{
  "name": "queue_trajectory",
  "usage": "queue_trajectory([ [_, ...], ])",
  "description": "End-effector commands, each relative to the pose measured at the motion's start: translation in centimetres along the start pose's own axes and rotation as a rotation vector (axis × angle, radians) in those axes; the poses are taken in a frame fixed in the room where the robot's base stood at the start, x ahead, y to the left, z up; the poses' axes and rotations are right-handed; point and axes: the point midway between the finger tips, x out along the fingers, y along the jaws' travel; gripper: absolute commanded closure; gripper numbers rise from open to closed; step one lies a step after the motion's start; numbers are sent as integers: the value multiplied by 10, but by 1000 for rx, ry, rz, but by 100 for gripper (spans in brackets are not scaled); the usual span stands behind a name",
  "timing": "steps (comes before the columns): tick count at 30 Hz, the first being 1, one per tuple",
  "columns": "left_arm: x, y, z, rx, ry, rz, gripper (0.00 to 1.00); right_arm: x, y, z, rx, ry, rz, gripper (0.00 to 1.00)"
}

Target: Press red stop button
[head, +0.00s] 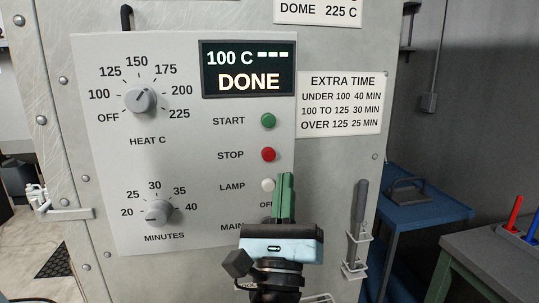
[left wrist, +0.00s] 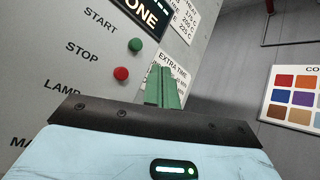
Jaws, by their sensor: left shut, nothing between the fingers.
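The red stop button (head: 268,154) sits on the grey control panel (head: 190,225), right of the word STOP and below the green start button (head: 268,121). In the left wrist view the red stop button (left wrist: 121,73) is left of the fingers. My left gripper (head: 284,178) is shut and empty, its green fingers pointing up in front of the panel. The fingertips appear just below and right of the stop button in the head view, apart from it in the picture. The fingers (left wrist: 161,72) also show in the left wrist view. My right gripper is in neither view.
The display (head: 249,69) reads 100 C and DONE. A white lamp (head: 267,185) sits below the stop button, and the main switch is partly hidden by my gripper. A heat knob (head: 140,99) and a minutes knob (head: 158,211) are at left. A grey-handled tool (head: 360,205) hangs at right.

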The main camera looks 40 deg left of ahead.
Motion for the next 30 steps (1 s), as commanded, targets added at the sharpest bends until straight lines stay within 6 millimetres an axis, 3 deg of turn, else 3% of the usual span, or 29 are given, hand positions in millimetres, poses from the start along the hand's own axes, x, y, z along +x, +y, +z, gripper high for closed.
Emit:
queue_trajectory([
  [5, 3, 2, -5, -5, 8, 5, 100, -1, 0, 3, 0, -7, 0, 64],
  [21, 48, 34, -36, -3, 2, 2, 100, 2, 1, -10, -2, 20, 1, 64],
  [30, 60, 44, -45, -3, 3, 3, 100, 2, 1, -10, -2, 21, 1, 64],
])
